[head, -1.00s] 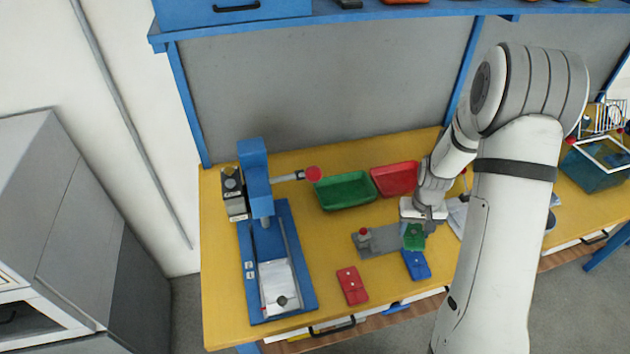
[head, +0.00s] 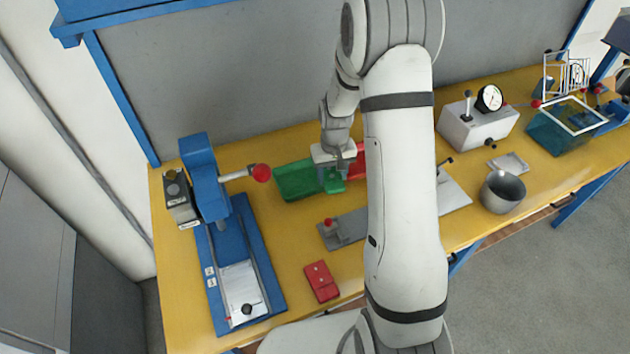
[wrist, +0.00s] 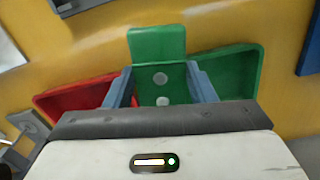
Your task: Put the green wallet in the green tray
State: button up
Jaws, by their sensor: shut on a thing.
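My gripper (wrist: 160,88) is shut on the green wallet (wrist: 158,48), which shows two pale round studs between the fingers in the wrist view. In the head view the wallet (head: 334,184) hangs below my gripper (head: 333,172) at the right end of the green tray (head: 297,181). In the wrist view the green tray (wrist: 232,72) lies behind the wallet, mostly to the right. I cannot tell exactly how high the wallet is above the tray.
A red tray (head: 360,158) stands right of the green tray, partly hidden by my arm. A blue press (head: 208,185) with a red-knobbed lever (head: 262,173) stands left. A grey fixture (head: 346,228) and a red wallet (head: 321,281) lie in front.

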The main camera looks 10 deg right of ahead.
notch_tip(320, 180, up, 3)
jog(key=n+b, duration=0.2)
jog(key=b, duration=0.4)
send_over(306, 181)
notch_tip(306, 181, down, 9)
jog(key=shift+w+f+p, duration=0.1)
jog(key=shift+p, duration=0.55)
jog(key=shift+f, duration=0.2)
jog(key=o, duration=1.1)
jog(key=shift+r, duration=0.1)
jog(key=shift+c, duration=0.2)
